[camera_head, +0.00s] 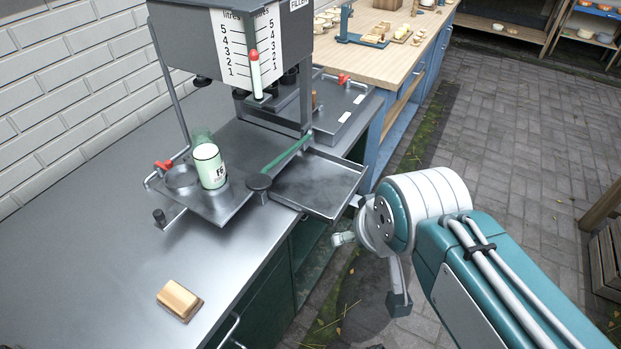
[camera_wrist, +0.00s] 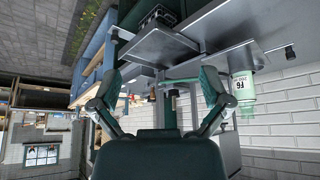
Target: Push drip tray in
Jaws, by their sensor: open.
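The drip tray (camera_head: 318,183) is a shallow dark metal tray in the head view. It sticks out from under the filler machine (camera_head: 225,45), past the counter's front edge. A green bar (camera_head: 287,152) runs over its back left side. My gripper (camera_head: 370,272) hangs in front of the counter edge, below and right of the tray, with a gap between them. In the wrist view, which is upside down, my gripper (camera_wrist: 160,82) has its two fingers wide apart with nothing between them. What seems to be the tray (camera_wrist: 158,47) shows beyond them.
A pale green cup (camera_head: 209,166) stands on a metal plate left of the tray. A round black knob (camera_head: 259,183) sits at the tray's left side. A wooden-topped blue bench (camera_head: 385,60) stands behind. Paved floor is open at right.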

